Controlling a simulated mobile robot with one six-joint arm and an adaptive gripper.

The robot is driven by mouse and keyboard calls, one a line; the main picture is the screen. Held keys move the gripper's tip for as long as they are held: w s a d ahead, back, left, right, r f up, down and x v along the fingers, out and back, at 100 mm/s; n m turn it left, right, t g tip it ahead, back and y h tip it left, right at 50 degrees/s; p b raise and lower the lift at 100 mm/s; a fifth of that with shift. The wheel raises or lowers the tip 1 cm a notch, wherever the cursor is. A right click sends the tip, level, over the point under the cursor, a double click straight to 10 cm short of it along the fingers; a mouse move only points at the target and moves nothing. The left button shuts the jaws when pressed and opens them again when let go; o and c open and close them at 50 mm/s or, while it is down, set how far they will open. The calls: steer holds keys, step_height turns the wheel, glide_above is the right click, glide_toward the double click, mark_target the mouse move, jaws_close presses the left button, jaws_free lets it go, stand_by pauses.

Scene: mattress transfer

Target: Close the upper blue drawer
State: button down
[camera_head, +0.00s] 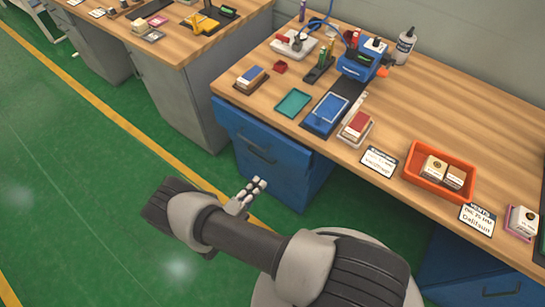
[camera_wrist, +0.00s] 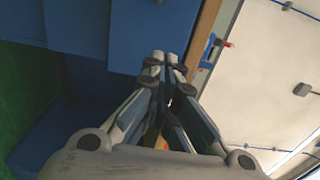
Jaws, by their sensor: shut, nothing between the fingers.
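The upper blue drawer (camera_head: 240,128) is at the top of the blue cabinet under the wooden workbench in the head view. A dark handle shows on its front. The drawer front stands a little forward of the cabinet part below; no drawer inside shows. My gripper (camera_head: 262,182) is shut and empty, in front of the cabinet and lower in the picture than the handle. In the wrist view my gripper (camera_wrist: 166,58) has its fingertips together, with blue cabinet surfaces (camera_wrist: 105,30) beyond and to the left. I cannot tell whether the fingertips touch them.
The workbench top (camera_head: 440,115) holds an orange bin (camera_head: 412,178), a teal tray (camera_head: 293,103), a blue machine (camera_head: 360,66) and small boxes. Another blue cabinet (camera_head: 480,272) is at lower right. A second bench (camera_head: 190,75) stands at upper left. Green floor (camera_head: 90,190) is clear on the left.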

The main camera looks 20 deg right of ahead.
mark_target(286, 151)
steer(key=b+x, duration=0.2)
steer(key=x, duration=1.2)
steer(key=shift+s+d, duration=0.1)
